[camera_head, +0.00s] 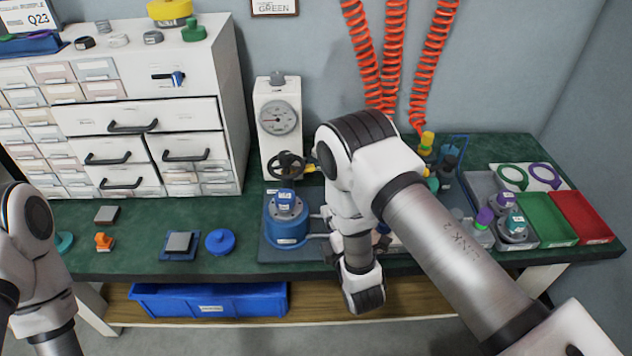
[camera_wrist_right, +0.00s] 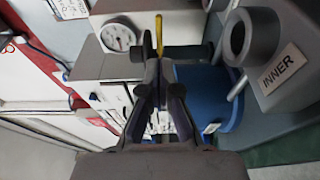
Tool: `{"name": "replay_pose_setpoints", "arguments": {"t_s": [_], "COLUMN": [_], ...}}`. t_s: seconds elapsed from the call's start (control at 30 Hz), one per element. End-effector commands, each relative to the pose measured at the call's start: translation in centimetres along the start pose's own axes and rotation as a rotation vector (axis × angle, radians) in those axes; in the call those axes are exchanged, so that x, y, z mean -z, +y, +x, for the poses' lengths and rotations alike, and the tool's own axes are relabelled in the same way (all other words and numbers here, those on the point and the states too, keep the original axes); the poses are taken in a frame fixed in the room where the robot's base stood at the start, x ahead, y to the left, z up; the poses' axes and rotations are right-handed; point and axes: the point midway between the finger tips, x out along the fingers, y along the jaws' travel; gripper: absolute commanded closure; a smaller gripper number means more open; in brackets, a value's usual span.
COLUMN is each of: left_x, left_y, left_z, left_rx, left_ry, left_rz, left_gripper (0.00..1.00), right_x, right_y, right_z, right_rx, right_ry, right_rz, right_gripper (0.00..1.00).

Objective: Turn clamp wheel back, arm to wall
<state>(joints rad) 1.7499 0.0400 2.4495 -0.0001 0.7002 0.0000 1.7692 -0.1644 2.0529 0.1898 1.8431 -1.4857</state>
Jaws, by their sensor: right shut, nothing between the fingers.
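The black clamp wheel (camera_head: 288,165) stands above the blue cylindrical fixture (camera_head: 287,225), in front of the white gauge box (camera_head: 270,145). A small yellow piece (camera_head: 310,168) shows just right of the wheel, and a yellow strip (camera_wrist_right: 187,35) shows in the right wrist view. My right gripper (camera_wrist_right: 159,70) is shut and empty, its fingertips close to a dark wheel-like part; contact cannot be told. In the head view my right arm hides most of that gripper. The blue cylinder (camera_wrist_right: 205,95) lies right of the fingers in the wrist view. My left gripper is out of view.
Red coiled hoses (camera_head: 390,55) hang behind my right arm. Green (camera_head: 546,220) and red (camera_head: 585,215) trays sit at the right. A blue lid (camera_head: 220,241) and a grey block (camera_head: 180,242) lie left of the fixture. A drawer cabinet (camera_head: 150,120) stands at the back left.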

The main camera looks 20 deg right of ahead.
Motion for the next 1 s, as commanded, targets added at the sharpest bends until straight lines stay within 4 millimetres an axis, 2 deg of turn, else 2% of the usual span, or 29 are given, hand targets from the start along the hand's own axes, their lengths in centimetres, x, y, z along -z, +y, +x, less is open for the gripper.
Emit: {"name": "replay_pose_setpoints", "arguments": {"t_s": [0.6,0.77,1.0], "left_x": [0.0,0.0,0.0], "left_y": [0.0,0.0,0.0], "left_z": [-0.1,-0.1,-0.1], "left_rx": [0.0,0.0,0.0], "left_ry": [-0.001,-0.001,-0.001], "left_rz": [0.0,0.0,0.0], "left_gripper": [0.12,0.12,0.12], "right_x": [0.0,0.0,0.0], "right_y": [0.3,0.3,0.3], "right_z": [12.0,13.3,13.4], "right_rx": [-0.006,-0.004,-0.003], "right_ry": [0.0,0.0,0.0], "right_rz": [0.001,0.001,0.0], "right_gripper": [1.0,1.0,1.0]}}
